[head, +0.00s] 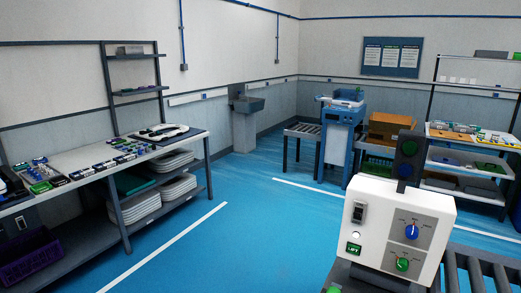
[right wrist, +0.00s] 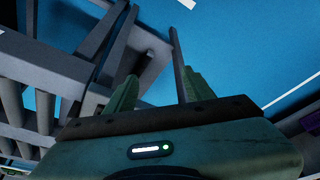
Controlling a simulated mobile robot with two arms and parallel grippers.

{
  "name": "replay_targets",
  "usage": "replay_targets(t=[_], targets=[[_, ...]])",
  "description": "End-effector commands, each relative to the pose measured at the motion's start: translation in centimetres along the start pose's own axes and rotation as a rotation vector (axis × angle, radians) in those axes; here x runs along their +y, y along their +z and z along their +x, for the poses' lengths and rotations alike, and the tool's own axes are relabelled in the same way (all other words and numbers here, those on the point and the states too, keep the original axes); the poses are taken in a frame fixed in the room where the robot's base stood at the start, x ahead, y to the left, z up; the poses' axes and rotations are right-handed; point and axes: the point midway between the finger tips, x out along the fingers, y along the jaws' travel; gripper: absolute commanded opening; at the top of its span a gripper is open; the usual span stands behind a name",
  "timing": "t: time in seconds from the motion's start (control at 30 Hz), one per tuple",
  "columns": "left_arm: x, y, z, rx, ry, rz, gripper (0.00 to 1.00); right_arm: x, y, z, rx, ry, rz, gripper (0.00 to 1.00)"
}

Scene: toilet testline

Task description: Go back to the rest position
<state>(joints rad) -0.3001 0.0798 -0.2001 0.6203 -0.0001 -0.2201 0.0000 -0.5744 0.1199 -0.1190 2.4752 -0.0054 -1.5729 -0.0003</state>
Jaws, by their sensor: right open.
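My right gripper (right wrist: 159,76) shows in the right wrist view. Its two greenish fingers stand apart with nothing between them. Beyond them are the blue floor and grey bars, which seem to be part of a frame or roller conveyor (right wrist: 45,70). Neither of my grippers shows in the head view, and my left gripper is in no view.
A white control box (head: 400,226) with knobs stands close at the lower right, beside a roller conveyor (head: 480,265). A workbench (head: 90,160) with parts lines the left. A blue cart (head: 338,140) and shelves (head: 462,158) stand farther back. The middle floor (head: 225,215) is clear.

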Motion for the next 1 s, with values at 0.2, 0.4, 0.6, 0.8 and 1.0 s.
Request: replay_targets(t=[0.2,0.4,0.6,0.8,1.0], targets=[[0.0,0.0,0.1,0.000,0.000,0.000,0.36,-0.5,0.9,4.5,-0.032,-0.012,-0.002,0.53],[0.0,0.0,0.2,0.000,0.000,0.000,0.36,-0.7,2.0,9.8,-0.053,-0.015,-0.005,0.53],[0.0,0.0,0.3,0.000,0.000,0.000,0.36,-1.2,4.9,17.0,-0.086,-0.020,-0.010,0.53],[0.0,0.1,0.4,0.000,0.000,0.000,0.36,-1.7,11.1,25.7,-0.129,-0.025,-0.019,0.53],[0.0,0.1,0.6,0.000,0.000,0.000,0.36,-2.1,19.5,31.9,-0.175,-0.030,-0.030,0.53]])
